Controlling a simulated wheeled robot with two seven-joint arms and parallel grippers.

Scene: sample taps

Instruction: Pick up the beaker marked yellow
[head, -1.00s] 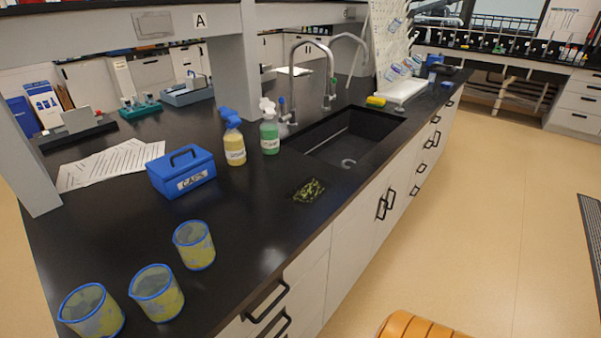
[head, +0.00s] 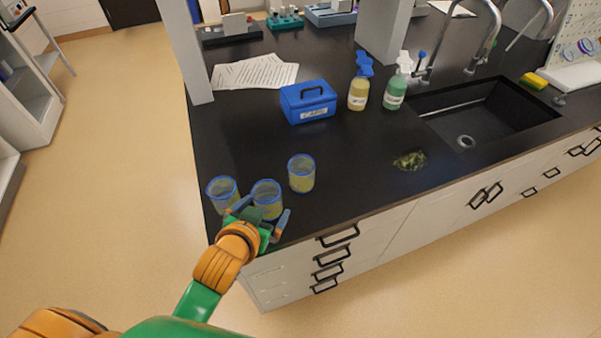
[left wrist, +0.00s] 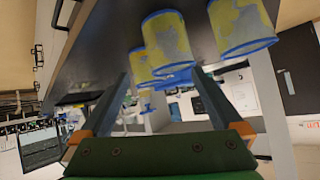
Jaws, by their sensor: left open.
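Three clear beakers with blue rims and yellowish patches stand at the counter's front left corner: a left one (head: 222,193), a middle one (head: 266,197) and a right one (head: 301,174). I cannot read a mark on any of them. My left gripper (head: 262,212) is open and empty, just in front of the middle beaker and partly hiding its lower part. In the left wrist view, the beakers appear upside down; one (left wrist: 168,42) is ahead of the spread fingers (left wrist: 160,82), another (left wrist: 241,27) at the upper right. My right gripper is out of view.
The black counter (head: 350,190) is clear right of the beakers. A blue box labelled CAPS (head: 308,103), a yellow bottle (head: 358,92), a green bottle (head: 395,92) and papers (head: 255,72) are behind. A crumpled item (head: 410,161) lies near the sink (head: 485,112).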

